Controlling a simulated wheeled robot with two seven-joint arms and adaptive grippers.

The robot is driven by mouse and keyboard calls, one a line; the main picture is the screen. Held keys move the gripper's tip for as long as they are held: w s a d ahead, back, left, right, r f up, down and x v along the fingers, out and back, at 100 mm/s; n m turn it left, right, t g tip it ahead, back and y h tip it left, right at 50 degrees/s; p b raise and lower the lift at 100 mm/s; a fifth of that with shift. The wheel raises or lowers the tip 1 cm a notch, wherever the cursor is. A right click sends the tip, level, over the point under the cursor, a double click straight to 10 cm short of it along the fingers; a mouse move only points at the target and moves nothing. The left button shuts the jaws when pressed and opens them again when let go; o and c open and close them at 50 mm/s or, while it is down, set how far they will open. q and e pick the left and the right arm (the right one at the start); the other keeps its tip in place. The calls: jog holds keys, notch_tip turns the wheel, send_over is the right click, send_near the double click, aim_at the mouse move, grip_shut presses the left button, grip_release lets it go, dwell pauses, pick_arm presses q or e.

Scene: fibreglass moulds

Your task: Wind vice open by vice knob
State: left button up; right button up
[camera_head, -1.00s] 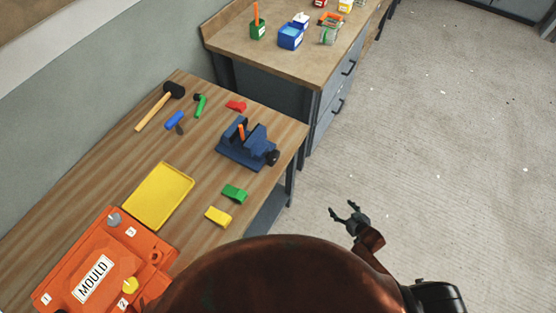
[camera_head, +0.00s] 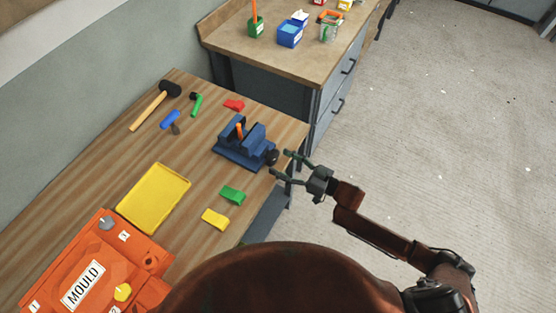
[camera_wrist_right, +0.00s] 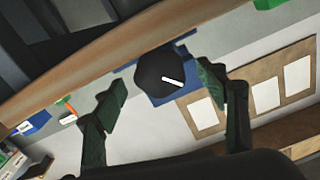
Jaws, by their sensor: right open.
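The blue vice (camera_head: 240,148) sits on the wooden bench near its right edge, with an orange piece (camera_head: 240,130) standing between its jaws. Its dark vice knob (camera_head: 272,157) faces right, toward the bench edge. My right gripper (camera_head: 280,163) is open, its two fingers pointing left at the knob. In the right wrist view the black knob (camera_wrist_right: 160,74), with a white mark on its face, lies between the open fingers (camera_wrist_right: 165,95). I see no finger touching it. My left gripper is not in view.
An orange mould (camera_head: 90,262), yellow tray (camera_head: 154,198), green block (camera_head: 233,195) and yellow block (camera_head: 215,218) lie on the bench. Open floor is to the right.

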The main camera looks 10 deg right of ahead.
jog(key=shift+x, duration=1.05)
jog(key=c, duration=1.2)
